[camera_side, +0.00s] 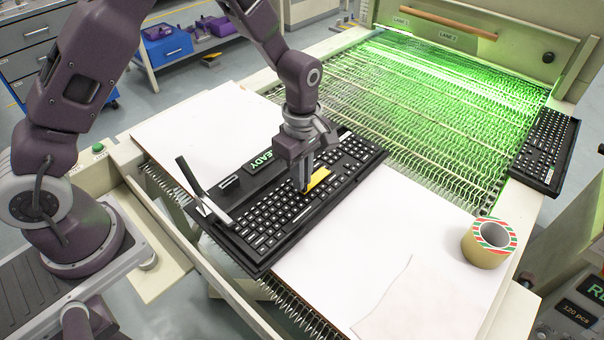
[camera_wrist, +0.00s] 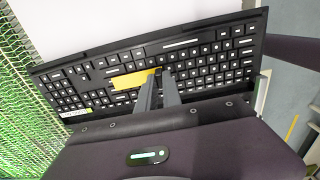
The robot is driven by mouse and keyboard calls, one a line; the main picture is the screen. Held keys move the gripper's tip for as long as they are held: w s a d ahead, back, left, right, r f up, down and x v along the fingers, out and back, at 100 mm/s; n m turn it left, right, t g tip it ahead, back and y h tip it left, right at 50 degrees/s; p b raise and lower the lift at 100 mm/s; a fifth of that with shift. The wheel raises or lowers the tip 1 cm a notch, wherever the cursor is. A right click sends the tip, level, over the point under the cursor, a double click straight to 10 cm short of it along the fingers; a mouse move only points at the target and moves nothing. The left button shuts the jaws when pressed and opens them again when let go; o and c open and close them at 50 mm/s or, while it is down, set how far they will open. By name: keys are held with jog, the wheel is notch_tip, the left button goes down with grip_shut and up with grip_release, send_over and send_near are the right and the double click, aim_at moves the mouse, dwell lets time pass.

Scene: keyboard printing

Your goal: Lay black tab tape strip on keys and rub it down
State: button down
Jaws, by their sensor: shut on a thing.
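A black keyboard (camera_side: 262,228) with pale-marked keys lies in a dark holder with a "READY" display (camera_side: 262,160). It also fills much of the wrist view (camera_wrist: 215,65). A yellow tape strip (camera_side: 319,180) lies over some keys near the keyboard's middle; it also shows in the wrist view (camera_wrist: 130,80), left of my fingertips. My gripper (camera_side: 303,188) points down at the strip's end, fingers shut on it. In the wrist view my gripper (camera_wrist: 160,74) hides that end. I cannot make out a black tab, or whether the whole strip touches the keys.
A tape roll (camera_side: 489,243) stands on the white board at the right. A second keyboard (camera_side: 545,148) sits beyond the green-lit wire conveyor (camera_side: 440,110). An upright black and grey piece (camera_side: 203,200) rises at the holder's left end. White board areas on both sides are mostly clear.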

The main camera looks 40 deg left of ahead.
jog(key=shift+f, duration=0.4)
dwell(0.4)
jog(key=c, duration=1.4)
grip_release()
jog(key=shift+c, duration=0.2)
jog(key=shift+r, duration=3.5)
